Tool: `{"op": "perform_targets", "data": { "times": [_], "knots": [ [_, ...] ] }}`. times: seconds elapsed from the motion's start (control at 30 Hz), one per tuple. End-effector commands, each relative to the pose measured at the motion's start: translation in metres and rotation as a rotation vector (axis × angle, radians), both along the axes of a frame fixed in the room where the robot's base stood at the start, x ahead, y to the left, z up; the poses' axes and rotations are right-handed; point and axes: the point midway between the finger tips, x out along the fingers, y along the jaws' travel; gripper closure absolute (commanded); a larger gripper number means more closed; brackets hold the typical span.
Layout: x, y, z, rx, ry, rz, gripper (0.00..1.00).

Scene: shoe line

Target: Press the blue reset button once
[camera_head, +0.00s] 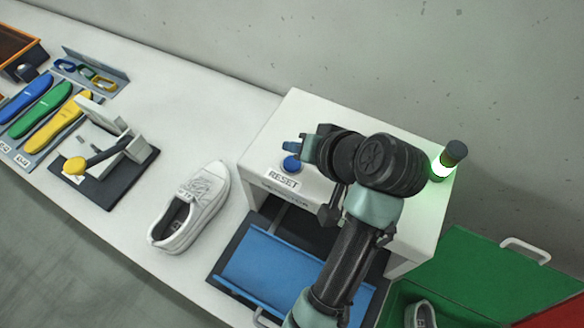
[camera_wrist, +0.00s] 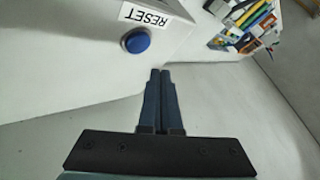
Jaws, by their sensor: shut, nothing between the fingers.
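The blue reset button (camera_head: 291,163) sits on the top of a white box (camera_head: 300,112), just above a label reading RESET (camera_head: 284,180). In the wrist view the round blue button (camera_wrist: 136,41) is at upper centre-left and fully visible. My gripper (camera_head: 290,146) is shut and empty, just beyond the button in the head view. In the wrist view its closed fingertips (camera_wrist: 160,72) point toward the picture's top, apart from the button in the picture, below and right of it. The height of the fingertips over the box top is hard to tell.
A lit green lamp (camera_head: 444,165) stands at the box's right end. A white shoe (camera_head: 190,208) lies left of the box. A blue tray (camera_head: 272,262) is at the box's front opening. A lever press (camera_head: 108,150) and coloured insoles (camera_head: 42,107) are further left. A green bin (camera_head: 500,285) is at right.

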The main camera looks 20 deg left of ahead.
Motion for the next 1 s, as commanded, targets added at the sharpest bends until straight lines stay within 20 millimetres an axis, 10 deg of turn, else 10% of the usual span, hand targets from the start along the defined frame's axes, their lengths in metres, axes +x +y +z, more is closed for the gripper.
{"op": "perform_targets", "data": {
  "times": [1.0],
  "knots": [
    [0.0, 0.0, -0.024, 0.001, 0.0, 0.001, 1.0]
  ]
}}
